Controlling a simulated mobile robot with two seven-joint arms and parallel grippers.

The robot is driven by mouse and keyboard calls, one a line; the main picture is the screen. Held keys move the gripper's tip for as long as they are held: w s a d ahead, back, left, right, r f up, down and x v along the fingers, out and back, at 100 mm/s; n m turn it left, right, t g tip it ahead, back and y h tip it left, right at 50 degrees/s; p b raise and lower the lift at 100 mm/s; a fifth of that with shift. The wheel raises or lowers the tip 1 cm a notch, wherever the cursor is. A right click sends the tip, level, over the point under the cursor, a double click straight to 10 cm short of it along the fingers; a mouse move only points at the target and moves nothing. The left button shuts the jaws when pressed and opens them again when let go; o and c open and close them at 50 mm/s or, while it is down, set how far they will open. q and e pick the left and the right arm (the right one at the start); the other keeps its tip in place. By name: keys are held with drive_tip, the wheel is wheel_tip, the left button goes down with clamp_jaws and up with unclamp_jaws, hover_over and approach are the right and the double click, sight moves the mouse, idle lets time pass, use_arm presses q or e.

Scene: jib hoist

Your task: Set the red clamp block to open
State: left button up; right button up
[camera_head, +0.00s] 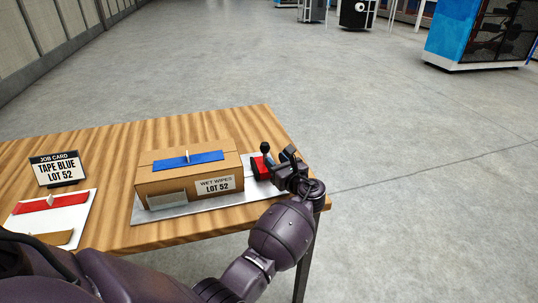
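The red clamp block (260,169) sits at the right end of a grey plate (180,211) on the wooden table, beside a cardboard box. A dark lever with a round black knob (265,146) stands up at the block. The gripper hides part of the block's right side. My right gripper is not in view.
The cardboard box (165,181), labelled "WET WIPES LOT 52", has a blue strip (189,160) on top. A job card (57,169) reads "TAPE BLUE LOT 52". A red strip (35,206) lies on a white sheet at left. Open floor lies beyond the table (225,122).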

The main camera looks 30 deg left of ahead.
use_arm(q)
drive_tip(key=v, duration=0.4)
drive_tip(key=shift+s+d+r, duration=0.1)
drive_tip(key=shift+s, duration=0.05)
drive_tip(key=shift+s+d+p, duration=0.3)
drive_tip(key=shift+d, duration=0.4)
